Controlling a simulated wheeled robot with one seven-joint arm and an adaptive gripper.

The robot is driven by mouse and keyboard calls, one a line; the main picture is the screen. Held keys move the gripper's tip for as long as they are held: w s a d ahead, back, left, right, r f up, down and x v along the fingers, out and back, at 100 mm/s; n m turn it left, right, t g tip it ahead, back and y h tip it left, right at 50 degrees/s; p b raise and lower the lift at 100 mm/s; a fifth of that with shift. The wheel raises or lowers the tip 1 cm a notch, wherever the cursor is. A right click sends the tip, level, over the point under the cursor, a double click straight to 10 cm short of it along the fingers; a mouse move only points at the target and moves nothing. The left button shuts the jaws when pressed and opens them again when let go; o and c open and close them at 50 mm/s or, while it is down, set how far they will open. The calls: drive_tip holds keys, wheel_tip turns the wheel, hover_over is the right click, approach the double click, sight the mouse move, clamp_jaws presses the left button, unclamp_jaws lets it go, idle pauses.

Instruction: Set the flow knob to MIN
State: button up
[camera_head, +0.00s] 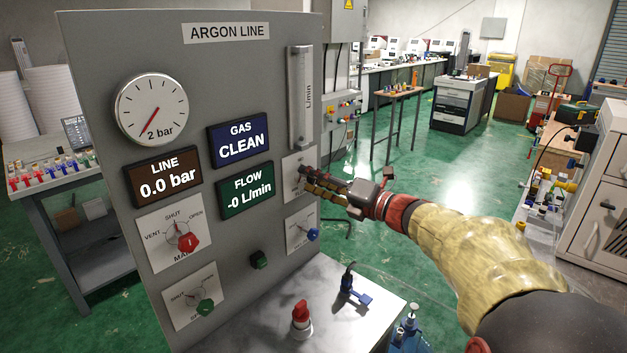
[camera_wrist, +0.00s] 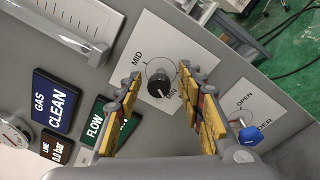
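The flow knob (camera_wrist: 158,87) is a small black round knob on a white plate (camera_wrist: 148,42) marked MID and MIN. It sits between my gripper's fingertips in the wrist view. My gripper (camera_wrist: 159,74) is open, with one yellow-padded finger on each side of the knob. I cannot tell whether either finger touches it or where its pointer stands. In the head view my gripper (camera_head: 304,179) reaches the knob's plate (camera_head: 291,165) from the right and mostly hides the knob. The flow display (camera_head: 246,190) reads -0 L/min.
The ARGON LINE panel (camera_head: 228,75) also bears a red-handled valve (camera_head: 187,242), a green-handled valve (camera_head: 205,306) and a blue-handled valve (camera_head: 312,234) below the flow knob. A clear flow tube (camera_head: 301,98) stands above it. The line display (camera_head: 163,177) reads 0.0 bar.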

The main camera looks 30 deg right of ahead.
drive_tip(key=v, duration=1.1)
drive_tip(key=shift+s+d, duration=0.25)
drive_tip(key=shift+s, duration=0.1)
